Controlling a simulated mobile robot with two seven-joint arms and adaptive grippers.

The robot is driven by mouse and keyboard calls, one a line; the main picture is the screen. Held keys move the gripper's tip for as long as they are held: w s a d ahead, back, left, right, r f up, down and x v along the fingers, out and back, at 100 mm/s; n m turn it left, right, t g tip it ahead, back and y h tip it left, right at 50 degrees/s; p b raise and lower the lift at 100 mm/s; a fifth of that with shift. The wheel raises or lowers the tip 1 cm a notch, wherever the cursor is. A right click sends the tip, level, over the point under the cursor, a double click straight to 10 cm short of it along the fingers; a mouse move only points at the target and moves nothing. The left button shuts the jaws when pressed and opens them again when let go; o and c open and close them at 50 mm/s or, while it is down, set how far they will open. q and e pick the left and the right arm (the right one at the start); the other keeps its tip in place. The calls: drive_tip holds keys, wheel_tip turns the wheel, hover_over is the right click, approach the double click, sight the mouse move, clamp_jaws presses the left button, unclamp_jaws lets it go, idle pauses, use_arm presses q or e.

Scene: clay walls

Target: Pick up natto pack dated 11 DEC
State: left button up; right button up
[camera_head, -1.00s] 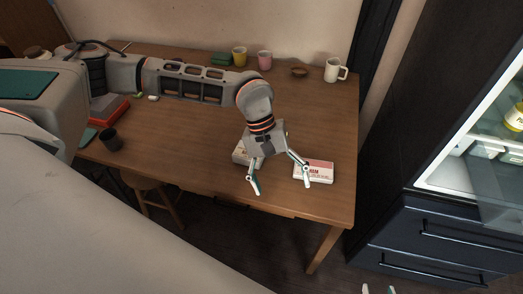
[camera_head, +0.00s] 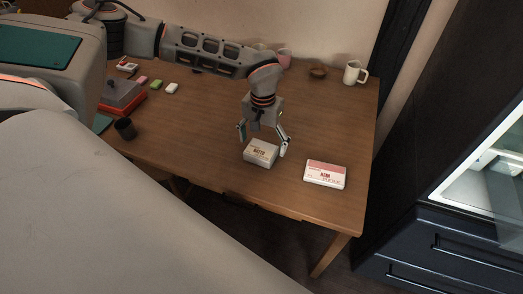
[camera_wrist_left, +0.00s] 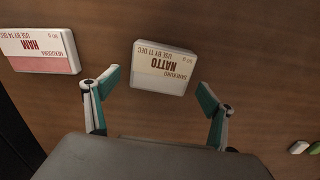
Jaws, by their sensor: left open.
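The natto pack (camera_head: 261,152) is a white and tan box lying on the wooden table near its front edge. In the left wrist view the natto pack (camera_wrist_left: 164,66) reads NATTO, USE BY 11 DEC, upside down. My left gripper (camera_head: 263,143) is open above and just behind the pack. In the left wrist view the fingers of my left gripper (camera_wrist_left: 159,92) are spread wide, with the pack ahead between their tips and nothing held. My right gripper is not in view.
A pink and white ham pack (camera_head: 325,174), marked USE BY 14 DEC in the wrist view (camera_wrist_left: 40,50), lies right of the natto. A white mug (camera_head: 353,72) and brown bowl (camera_head: 318,72) stand at the back. The table's middle is clear.

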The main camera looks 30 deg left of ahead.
use_arm(q)
wheel_tip(320, 180, down, 2)
drive_tip(key=shift+f, duration=0.15)
drive_tip(key=c, duration=1.2)
